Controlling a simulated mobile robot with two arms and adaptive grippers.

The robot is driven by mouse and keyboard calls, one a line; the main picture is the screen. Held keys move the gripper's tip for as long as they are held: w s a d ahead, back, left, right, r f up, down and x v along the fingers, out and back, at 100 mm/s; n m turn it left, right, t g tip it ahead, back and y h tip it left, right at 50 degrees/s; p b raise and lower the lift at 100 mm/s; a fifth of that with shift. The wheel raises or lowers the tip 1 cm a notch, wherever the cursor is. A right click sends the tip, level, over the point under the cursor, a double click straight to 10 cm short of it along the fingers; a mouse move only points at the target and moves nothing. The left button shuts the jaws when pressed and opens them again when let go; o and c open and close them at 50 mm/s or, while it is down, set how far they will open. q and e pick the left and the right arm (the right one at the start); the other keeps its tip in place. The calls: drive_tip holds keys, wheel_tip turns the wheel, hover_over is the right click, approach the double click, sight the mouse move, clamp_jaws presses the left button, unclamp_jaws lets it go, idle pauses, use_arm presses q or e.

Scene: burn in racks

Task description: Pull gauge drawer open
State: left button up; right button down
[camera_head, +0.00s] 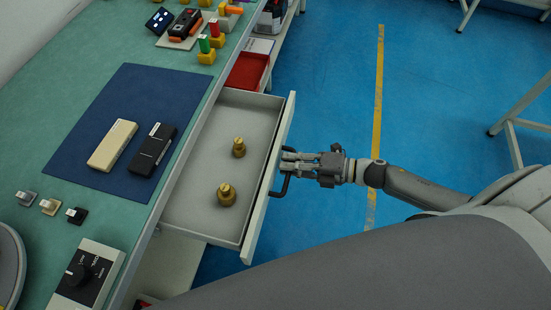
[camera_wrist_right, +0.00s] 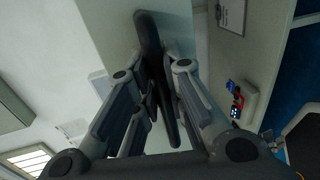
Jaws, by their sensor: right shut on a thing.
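The gauge drawer (camera_head: 190,205) stands open from the green bench in the head view. Two brass weights, one (camera_head: 239,148) farther back and one (camera_head: 227,194) nearer, stand upright on its grey floor. The drawer's dark bar handle (camera_head: 281,190) is on its pale front panel (camera_head: 266,185). My right gripper (camera_head: 287,163) is at the handle, its fingers closed around it. In the right wrist view the dark handle (camera_wrist_right: 152,60) runs between the fingers of my right gripper (camera_wrist_right: 158,95). My left gripper is not in view.
A blue mat (camera_head: 90,130) with a beige device (camera_head: 112,145) and a black device (camera_head: 153,150) lies on the bench. A red tray (camera_head: 247,71) sits beyond the drawer. A dial box (camera_head: 88,275) is at the near bench edge. Blue floor (camera_head: 330,90) right of the drawer is clear.

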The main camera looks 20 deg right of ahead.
drive_tip(key=shift+s+d, duration=0.3)
drive_tip(key=shift+d, duration=0.05)
drive_tip(key=c, duration=1.5)
unclamp_jaws()
drive_tip(key=v, duration=1.2)
